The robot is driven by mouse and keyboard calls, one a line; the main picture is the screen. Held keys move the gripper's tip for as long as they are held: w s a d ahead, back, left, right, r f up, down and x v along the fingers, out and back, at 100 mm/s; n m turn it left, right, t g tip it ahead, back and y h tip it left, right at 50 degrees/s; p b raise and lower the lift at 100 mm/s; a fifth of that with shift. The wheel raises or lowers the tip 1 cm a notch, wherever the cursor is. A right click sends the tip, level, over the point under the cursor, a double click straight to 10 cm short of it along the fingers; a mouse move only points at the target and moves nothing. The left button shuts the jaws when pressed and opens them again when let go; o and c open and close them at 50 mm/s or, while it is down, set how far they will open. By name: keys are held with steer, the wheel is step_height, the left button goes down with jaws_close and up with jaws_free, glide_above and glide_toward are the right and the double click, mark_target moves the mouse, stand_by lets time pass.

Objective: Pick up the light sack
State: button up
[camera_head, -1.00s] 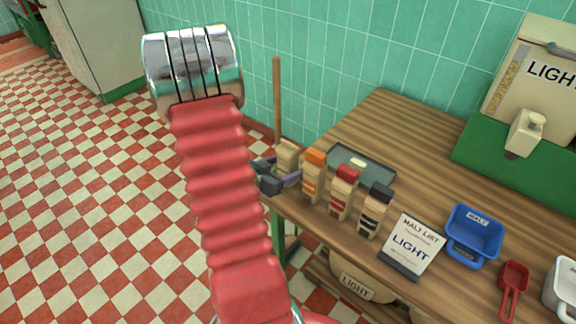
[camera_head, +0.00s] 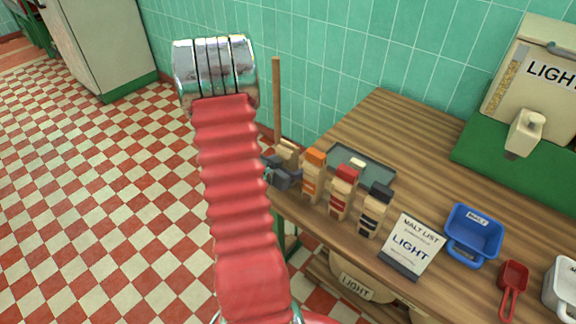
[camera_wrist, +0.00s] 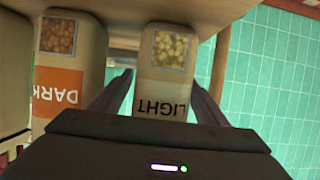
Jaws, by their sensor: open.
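The light sack (camera_wrist: 165,75) is beige, with a window of pale grain and a LIGHT label that reads upside down in the wrist view. In the head view I take it to be the beige pack (camera_head: 288,149) at the table's left end, partly hidden by my gripper (camera_head: 283,177). My gripper (camera_wrist: 163,87) is open, with one finger on each side of the light sack in the wrist view. Whether the fingers touch it I cannot tell. The dark sack (camera_wrist: 68,75), with an orange label, stands right beside it.
Packs with orange (camera_head: 313,176), red (camera_head: 342,192) and black (camera_head: 374,210) tops stand in a row along the wooden table's (camera_head: 425,125) front edge. A grey tray (camera_head: 376,172) lies behind. A malt list card (camera_head: 411,246) reads LIGHT. A blue scoop bin (camera_head: 474,236) stands further right.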

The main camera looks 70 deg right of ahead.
mark_target(287, 151)
steer(key=shift+c, duration=0.3)
steer(key=c, duration=1.3)
steer(key=shift+r, duration=0.2)
steer(key=shift+r, duration=4.85)
